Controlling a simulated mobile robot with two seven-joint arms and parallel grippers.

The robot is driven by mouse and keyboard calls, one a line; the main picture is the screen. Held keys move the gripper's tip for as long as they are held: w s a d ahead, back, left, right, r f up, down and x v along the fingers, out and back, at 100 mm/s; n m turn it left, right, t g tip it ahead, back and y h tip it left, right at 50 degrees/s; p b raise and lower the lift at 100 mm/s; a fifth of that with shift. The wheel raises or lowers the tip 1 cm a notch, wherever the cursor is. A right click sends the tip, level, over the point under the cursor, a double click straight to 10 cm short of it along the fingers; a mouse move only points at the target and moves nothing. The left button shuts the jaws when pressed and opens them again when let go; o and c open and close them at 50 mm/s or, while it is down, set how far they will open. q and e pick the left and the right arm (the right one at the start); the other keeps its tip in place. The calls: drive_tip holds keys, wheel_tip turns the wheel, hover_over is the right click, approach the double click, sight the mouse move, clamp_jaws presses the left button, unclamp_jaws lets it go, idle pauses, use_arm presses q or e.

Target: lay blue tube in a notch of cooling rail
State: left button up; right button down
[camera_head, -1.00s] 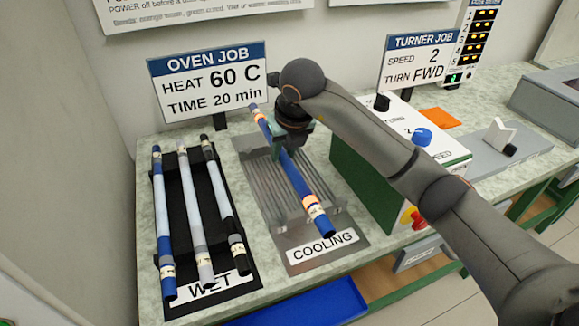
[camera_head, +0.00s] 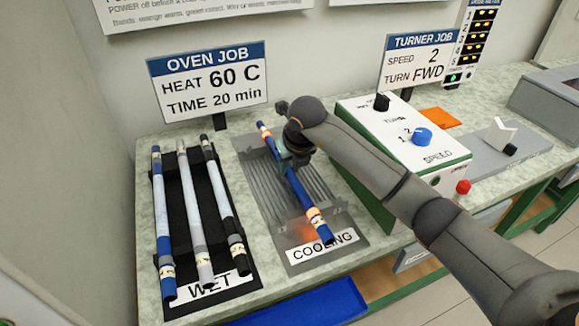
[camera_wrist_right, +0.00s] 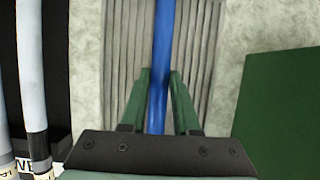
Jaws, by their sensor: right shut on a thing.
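The blue tube (camera_head: 298,190), with orange and white bands near its front end, lies lengthwise over the cooling rail (camera_head: 250,158). The rail is a grey grooved plate with a raised notched front piece. My right gripper (camera_head: 290,158) is shut on the tube toward its back half. In the right wrist view the blue tube (camera_wrist_right: 162,60) runs between the green fingers (camera_wrist_right: 158,100), over the grooves and roughly parallel to them. I cannot tell whether the tube touches a notch. The gripper hides part of the tube. My left gripper is not in view.
A black WET rack (camera_head: 172,215) holds three tubes to the left. A white and green turner box (camera_head: 440,160) with knobs stands close on the right. The OVEN JOB sign (camera_head: 208,85) stands behind. A blue tray (camera_head: 300,305) is below the front edge.

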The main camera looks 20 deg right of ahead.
drive_tip(key=c, duration=0.6)
unclamp_jaws()
drive_tip(key=shift+c, duration=0.2)
drive_tip(key=shift+r, duration=0.1)
drive_tip(key=v, duration=1.2)
drive_tip(key=shift+p, duration=0.4)
